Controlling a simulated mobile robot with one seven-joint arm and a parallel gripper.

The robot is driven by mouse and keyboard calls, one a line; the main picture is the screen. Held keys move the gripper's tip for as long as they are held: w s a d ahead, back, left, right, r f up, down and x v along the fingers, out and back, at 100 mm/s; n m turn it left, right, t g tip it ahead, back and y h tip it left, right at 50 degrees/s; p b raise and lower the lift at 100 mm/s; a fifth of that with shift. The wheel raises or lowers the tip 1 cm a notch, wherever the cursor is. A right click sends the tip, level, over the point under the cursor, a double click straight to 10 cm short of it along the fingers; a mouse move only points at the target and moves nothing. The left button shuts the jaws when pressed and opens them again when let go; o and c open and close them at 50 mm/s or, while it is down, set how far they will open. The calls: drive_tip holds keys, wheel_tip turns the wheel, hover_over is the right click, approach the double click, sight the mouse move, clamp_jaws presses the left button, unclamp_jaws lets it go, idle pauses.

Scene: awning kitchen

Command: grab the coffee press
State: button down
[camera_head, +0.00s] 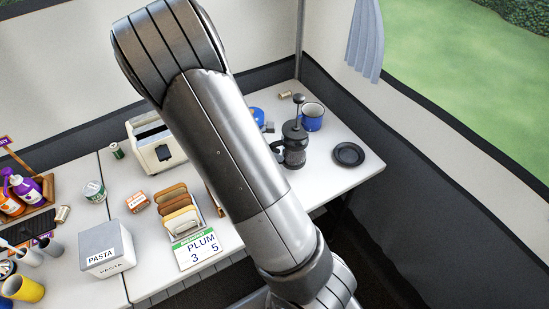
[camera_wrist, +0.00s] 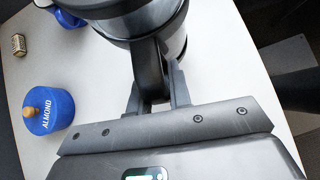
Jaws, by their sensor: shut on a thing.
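The coffee press (camera_head: 294,143) stands upright on the white table at the far right, with a black lid, a raised plunger knob and a dark handle on its left side. In the wrist view the coffee press (camera_wrist: 145,20) fills the top middle. My gripper (camera_wrist: 158,90) is shut on its black handle, one finger on each side.
A blue mug (camera_head: 312,117) stands close behind the press. A black dish (camera_head: 348,154) lies to its right. A blue ALMOND container (camera_wrist: 47,110) is left of my gripper. A toaster (camera_head: 156,145) stands farther left.

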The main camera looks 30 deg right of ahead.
drive_tip(key=s+d+r, duration=0.7)
drive_tip(key=s, duration=0.2)
drive_tip(key=shift+d, duration=0.25)
idle(0.5)
idle(2.4)
